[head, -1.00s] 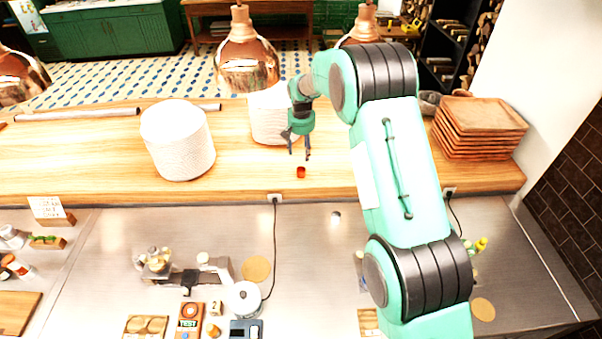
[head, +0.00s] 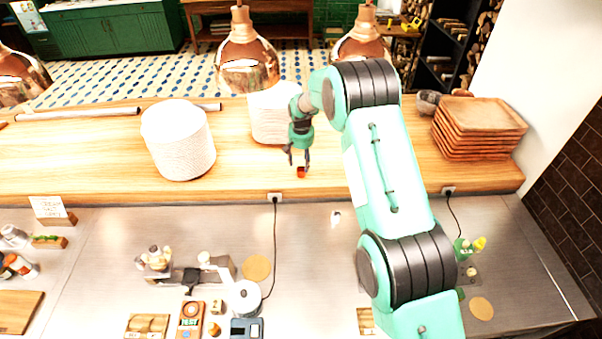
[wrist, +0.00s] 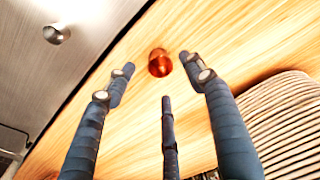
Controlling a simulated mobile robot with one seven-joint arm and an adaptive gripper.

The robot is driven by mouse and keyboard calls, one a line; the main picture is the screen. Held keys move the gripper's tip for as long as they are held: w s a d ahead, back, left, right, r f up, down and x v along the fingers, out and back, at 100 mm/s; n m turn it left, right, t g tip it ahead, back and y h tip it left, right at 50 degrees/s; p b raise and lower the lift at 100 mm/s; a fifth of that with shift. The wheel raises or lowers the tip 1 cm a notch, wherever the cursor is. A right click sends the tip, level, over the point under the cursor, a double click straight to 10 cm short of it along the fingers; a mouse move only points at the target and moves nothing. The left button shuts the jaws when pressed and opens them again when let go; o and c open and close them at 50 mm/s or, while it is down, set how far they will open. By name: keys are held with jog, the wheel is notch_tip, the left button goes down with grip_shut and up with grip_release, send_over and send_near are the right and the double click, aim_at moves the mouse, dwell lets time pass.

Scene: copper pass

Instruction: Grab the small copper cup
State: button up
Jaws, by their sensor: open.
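The small copper cup (head: 301,173) stands on the wooden shelf near its front edge. In the wrist view the cup (wrist: 160,63) is a shiny orange-brown round shape, beyond the fingertips and between the two outer fingers. My gripper (head: 299,163) is just above the cup in the head view, pointing down. In the wrist view my gripper (wrist: 155,80) has its fingers spread, with nothing between them. I cannot tell from these views whether any finger touches the cup.
A tall stack of white plates (head: 180,142) stands left of the gripper, and another stack (head: 270,118) is just behind it. Copper lamps (head: 247,62) hang above. Wooden trays (head: 478,128) are stacked at right. A small metal cup (wrist: 56,34) is on the steel counter.

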aim_at(301, 170)
jog(key=shift+w+f, duration=0.1)
jog(key=shift+f, duration=0.5)
jog(key=shift+f, duration=0.15)
jog(key=shift+w+f+p, duration=0.2)
jog(key=shift+f+p, duration=0.2)
jog(key=shift+f, duration=0.8)
jog(key=shift+w+f+p, duration=0.15)
jog(key=shift+f+p, duration=0.2)
jog(key=shift+f, duration=0.85)
jog(key=c, duration=1.1)
